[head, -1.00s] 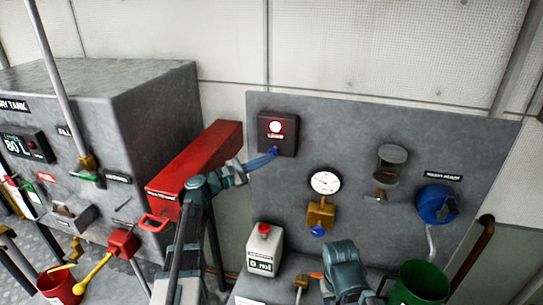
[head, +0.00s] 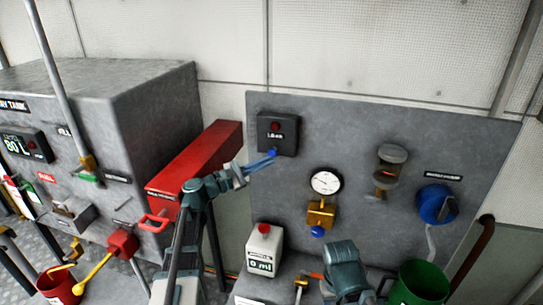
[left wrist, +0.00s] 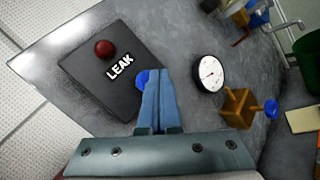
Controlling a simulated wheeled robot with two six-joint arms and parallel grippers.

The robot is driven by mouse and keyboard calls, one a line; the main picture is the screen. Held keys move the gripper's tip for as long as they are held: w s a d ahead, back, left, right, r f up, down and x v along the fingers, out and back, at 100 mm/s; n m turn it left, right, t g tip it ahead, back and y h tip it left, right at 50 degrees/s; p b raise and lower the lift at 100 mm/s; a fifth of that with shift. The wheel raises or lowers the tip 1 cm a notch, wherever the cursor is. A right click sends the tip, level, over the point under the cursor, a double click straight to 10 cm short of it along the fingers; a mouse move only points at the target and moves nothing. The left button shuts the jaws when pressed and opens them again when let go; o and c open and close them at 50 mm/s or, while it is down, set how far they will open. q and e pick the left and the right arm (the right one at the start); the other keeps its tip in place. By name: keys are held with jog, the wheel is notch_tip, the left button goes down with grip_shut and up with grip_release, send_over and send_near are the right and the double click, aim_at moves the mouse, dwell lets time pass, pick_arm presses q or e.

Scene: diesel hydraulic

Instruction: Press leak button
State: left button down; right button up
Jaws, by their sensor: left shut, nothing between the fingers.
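A white gauge (head: 325,182) with a brass valve (head: 320,214) is right of the box. A white jug (head: 264,249), a green bucket (head: 420,283) and a blue knob (head: 436,204) are nearby.

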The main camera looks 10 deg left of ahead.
pick_arm(q)
jog(key=shift+s, duration=0.2)
jog(key=s, duration=0.5)
jog(key=shift+a, duration=0.1)
dwell(0.4)
jog(key=shift+w, duration=0.1)
jog(key=s+d+f+m+g+y+b, duration=0.2)
jog(key=s+d+f+m+g, duration=0.4)
jog(key=d+f, duration=0.4)
jog(key=s+d+f+m+g+y+b, duration=0.25)
jog(key=s+d+f+m+g, duration=0.25)
jog(key=d+f+m, duration=0.45)
jog(key=s+a+f+m+g+y+b, duration=0.2)
jog(key=s+a+f+m+y, duration=0.3)
jog(key=s+f+y, duration=0.6)
jog(key=shift+f+m+g+b, duration=0.3)
jog(key=shift+f+m+b, duration=0.2)
jog(key=shift+f+m, duration=0.65)
